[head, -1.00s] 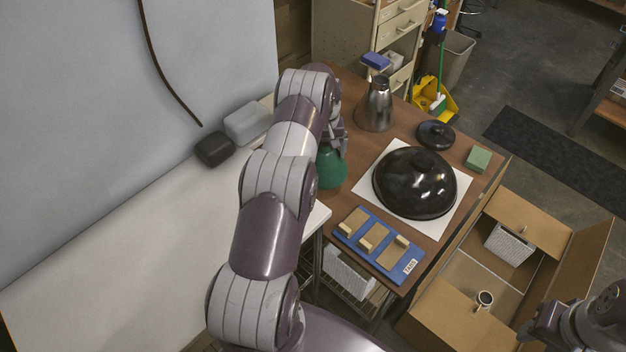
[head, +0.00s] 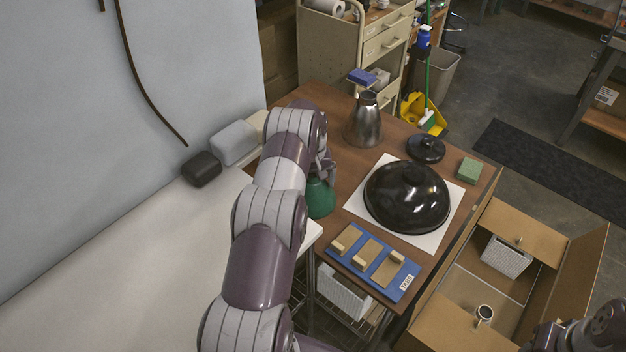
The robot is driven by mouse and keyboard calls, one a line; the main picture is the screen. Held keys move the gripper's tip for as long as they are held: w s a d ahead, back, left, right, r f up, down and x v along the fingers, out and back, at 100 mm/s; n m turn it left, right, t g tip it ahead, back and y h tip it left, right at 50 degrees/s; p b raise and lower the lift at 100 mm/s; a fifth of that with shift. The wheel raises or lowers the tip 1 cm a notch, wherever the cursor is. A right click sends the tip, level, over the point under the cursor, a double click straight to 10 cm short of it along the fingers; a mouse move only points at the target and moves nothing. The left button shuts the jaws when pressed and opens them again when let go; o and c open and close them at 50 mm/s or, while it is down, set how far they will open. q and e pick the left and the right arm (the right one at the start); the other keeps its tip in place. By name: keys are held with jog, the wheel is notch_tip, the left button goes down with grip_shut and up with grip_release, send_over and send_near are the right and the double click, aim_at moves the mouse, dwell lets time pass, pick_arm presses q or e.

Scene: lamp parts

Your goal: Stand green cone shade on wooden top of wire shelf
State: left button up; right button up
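The green cone shade (head: 320,199) shows just right of my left forearm, upright with its wide end down. It appears over the left front part of the brown wooden top (head: 345,185) of the wire shelf. I cannot tell whether its rim touches the wood. My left gripper (head: 325,170) is at the shade's narrow upper end and seems shut on it; my arm hides part of the fingers.
On the wooden top are a steel pitcher (head: 364,122), a black dome (head: 406,195) on a white sheet, a black lid (head: 425,148), a green block (head: 470,169) and a blue board (head: 372,262) with wooden blocks. An open box (head: 540,236) stands right. A white table (head: 110,275) adjoins left.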

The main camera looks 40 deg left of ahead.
pick_arm(q)
jog(key=shift+r+b, duration=0.3)
jog(key=shift+r, duration=0.2)
notch_tip(320, 180, up, 6)
jog(key=shift+w+f+b, duration=0.1)
jog(key=shift+f+b, duration=0.1)
jog(key=shift+b, duration=0.5)
notch_tip(320, 180, up, 6)
jog(key=p, duration=0.4)
jog(key=shift+f, duration=0.2)
jog(key=s+d+r+m, duration=0.35)
jog(key=d+r, duration=0.25)
jog(key=d, duration=0.4)
jog(key=s+d+r+m, duration=0.2)
jog(key=s+d, duration=0.5)
jog(key=s, duration=0.3)
jog(key=s+d+r+m+t, duration=0.1)
jog(key=s+d+r+m, duration=0.1)
jog(key=s+d, duration=0.5)
jog(key=s, duration=0.4)
jog(key=shift+d+m, duration=0.35)
